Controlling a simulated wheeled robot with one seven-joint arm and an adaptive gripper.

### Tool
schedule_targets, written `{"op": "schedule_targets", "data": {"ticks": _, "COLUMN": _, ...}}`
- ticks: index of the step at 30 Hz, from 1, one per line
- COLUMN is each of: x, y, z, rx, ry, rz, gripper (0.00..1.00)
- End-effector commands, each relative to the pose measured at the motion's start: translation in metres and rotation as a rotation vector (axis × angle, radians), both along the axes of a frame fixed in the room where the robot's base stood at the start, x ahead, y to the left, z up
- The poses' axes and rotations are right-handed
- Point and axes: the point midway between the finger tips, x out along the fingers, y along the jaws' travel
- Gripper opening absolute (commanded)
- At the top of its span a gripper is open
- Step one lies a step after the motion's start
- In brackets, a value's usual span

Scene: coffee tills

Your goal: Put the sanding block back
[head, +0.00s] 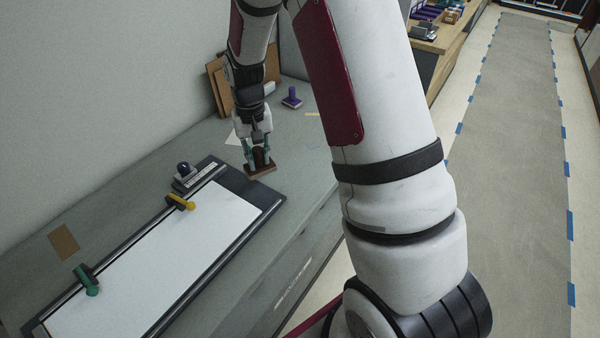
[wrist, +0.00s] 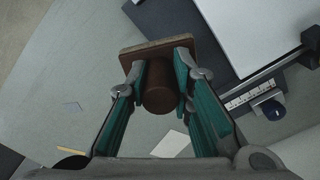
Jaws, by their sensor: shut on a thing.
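The sanding block, a brown plate (head: 263,173) with a round handle, is in my gripper (head: 260,150). In the wrist view its round brown handle (wrist: 160,92) is between the two teal fingers, and the plate (wrist: 148,50) extends beyond the fingertips. My gripper (wrist: 160,75) is shut on the handle. The block is just beyond the far right end of the dark-framed board (head: 268,196) with the white sheet (head: 165,262). I cannot tell whether it touches the bench.
A dark-knobbed piece with a white scale (head: 193,180) sits on the board's back edge. Yellow (head: 181,202) and green (head: 87,281) clamps lie along its rail. A purple-knobbed block (head: 291,98) and leaning brown boards (head: 218,88) stand behind. A brown patch (head: 64,242) lies left. Bench right is mostly clear.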

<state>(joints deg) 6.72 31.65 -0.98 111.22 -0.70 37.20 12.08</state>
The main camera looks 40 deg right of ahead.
Motion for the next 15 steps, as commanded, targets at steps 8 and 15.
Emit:
{"op": "schedule_targets", "data": {"ticks": 8, "x": -0.099, "y": -0.092, "z": -0.026, "rx": -0.004, "ry": -0.01, "rz": -0.734, "gripper": 0.0}}
{"op": "schedule_targets", "data": {"ticks": 15, "x": -0.154, "y": -0.11, "z": -0.032, "rx": 0.011, "ry": -0.014, "rz": -1.104, "gripper": 0.0}}
